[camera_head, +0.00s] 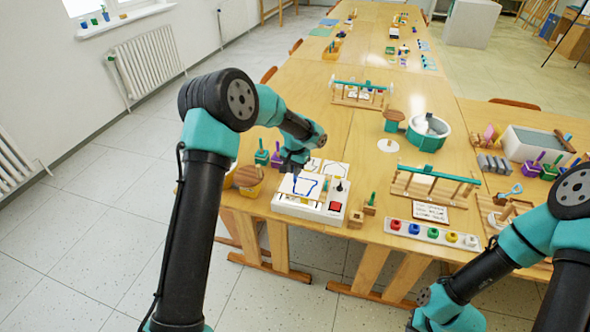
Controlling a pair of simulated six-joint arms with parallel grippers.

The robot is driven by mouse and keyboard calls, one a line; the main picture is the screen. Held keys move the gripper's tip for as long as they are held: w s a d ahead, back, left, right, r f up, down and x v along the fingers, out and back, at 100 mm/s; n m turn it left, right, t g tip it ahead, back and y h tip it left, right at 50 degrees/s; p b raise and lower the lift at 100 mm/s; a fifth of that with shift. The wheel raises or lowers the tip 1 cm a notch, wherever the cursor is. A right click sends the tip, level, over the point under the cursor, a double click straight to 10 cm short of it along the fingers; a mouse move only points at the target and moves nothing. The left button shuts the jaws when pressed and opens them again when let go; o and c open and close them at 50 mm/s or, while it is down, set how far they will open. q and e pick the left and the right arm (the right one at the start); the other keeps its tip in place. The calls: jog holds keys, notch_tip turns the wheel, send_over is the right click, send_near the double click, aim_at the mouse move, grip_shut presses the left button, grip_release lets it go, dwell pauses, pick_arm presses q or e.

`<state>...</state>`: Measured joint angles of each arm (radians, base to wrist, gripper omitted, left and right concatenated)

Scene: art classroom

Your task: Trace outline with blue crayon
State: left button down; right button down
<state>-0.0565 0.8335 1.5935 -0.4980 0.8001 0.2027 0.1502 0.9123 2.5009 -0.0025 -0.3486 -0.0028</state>
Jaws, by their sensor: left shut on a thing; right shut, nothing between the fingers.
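A white box (289,208) stands at the near left corner of the table. On its top lies a sheet (314,194) with a blue outline drawn on it. My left gripper (294,168) is over the sheet's upper left part, shut on the blue crayon (296,181). The crayon is thin and mostly hidden by the fingers; I cannot tell whether its tip touches the sheet. My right gripper (438,312) is low at the bottom edge, in front of the table, shut and empty; its fingertips are hard to make out.
The box carries a red button (335,206) and a black knob (339,187). A white tray of coloured paint pots (432,233) lies along the front edge. Wooden racks (432,184) stand behind.

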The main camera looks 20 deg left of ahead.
pick_arm(q)
jog(key=shift+w+a, duration=0.35)
jog(key=shift+a, duration=0.15)
dwell(0.8)
jog(key=shift+w, duration=0.4)
dwell(0.5)
jog(key=shift+r, duration=0.1)
jog(key=shift+r, duration=1.9)
